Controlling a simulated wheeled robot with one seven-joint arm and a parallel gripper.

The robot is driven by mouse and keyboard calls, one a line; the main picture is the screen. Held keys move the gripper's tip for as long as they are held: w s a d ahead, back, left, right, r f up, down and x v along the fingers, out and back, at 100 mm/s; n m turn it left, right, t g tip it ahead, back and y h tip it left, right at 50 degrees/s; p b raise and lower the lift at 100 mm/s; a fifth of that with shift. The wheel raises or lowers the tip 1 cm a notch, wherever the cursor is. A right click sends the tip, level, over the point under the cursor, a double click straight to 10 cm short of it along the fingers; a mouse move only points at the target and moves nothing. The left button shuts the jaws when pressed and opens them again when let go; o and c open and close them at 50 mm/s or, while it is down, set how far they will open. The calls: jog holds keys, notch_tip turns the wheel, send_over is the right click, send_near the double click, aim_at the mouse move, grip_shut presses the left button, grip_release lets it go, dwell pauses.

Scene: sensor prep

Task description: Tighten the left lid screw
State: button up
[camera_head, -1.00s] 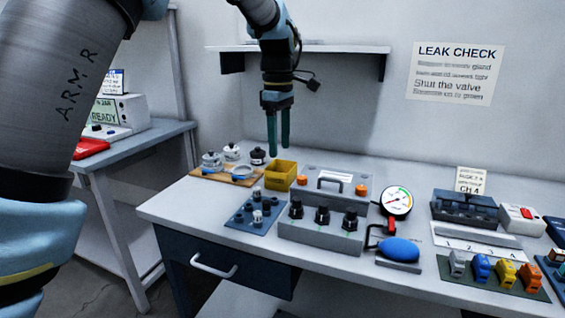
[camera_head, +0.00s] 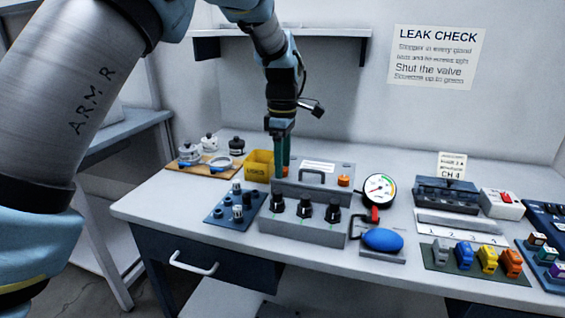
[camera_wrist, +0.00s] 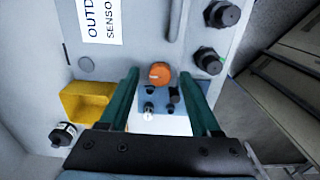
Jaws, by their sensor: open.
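The grey sensor box (camera_head: 325,192) stands on the bench with a handle and a white label on its lid. The left lid screw, an orange knob (camera_wrist: 160,74), shows in the wrist view between my open fingers; fingers mostly hide it in the head view. My gripper (camera_head: 281,172) points down over the lid's left end, and its green fingers flank the knob in the wrist view (camera_wrist: 161,80). I cannot tell whether they touch it. The right lid screw (camera_head: 343,181), also orange, sits at the lid's other end.
A yellow bin (camera_head: 259,164) stands close left of the box. Black glands (camera_head: 304,208) line its front. A blue plate with small fittings (camera_head: 234,206) lies front left. A gauge (camera_head: 380,188) and blue bulb (camera_head: 382,239) are at right.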

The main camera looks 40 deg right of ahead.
jog(key=shift+f, duration=0.3)
grip_shut()
dwell(0.4)
